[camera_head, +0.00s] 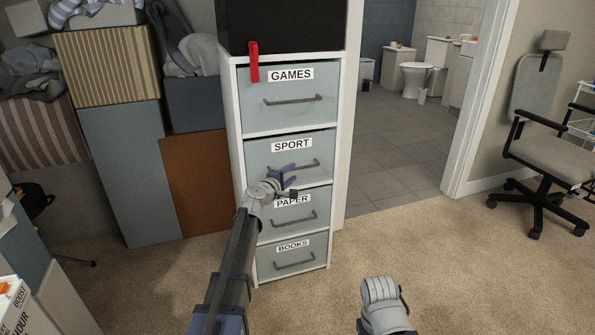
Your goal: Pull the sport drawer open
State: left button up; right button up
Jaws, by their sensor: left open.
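The sport drawer (257,158) is the second from the top in a white cabinet with pale blue-grey drawer fronts. Its front looks flush with the others, so it appears shut. Its dark bar handle (312,164) sits under the SPORT label (291,144). My left gripper (287,178) is open in front of the drawer's lower part, close to the left half of the handle.
The games drawer (298,117) is above, with a red clip-like object (254,62) at its top left. The paper (295,222) and books (292,268) drawers are below. Boxes stand left; an office chair (545,155) stands right. Carpet before the cabinet is clear.

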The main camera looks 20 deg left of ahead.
aim_at(296, 169)
pick_arm(q)
jog(key=x, duration=0.5)
jog(key=shift+w+b, duration=0.15)
jog(key=shift+b, duration=0.15)
jog(key=shift+c, duration=0.4)
grip_shut()
dwell(0.6)
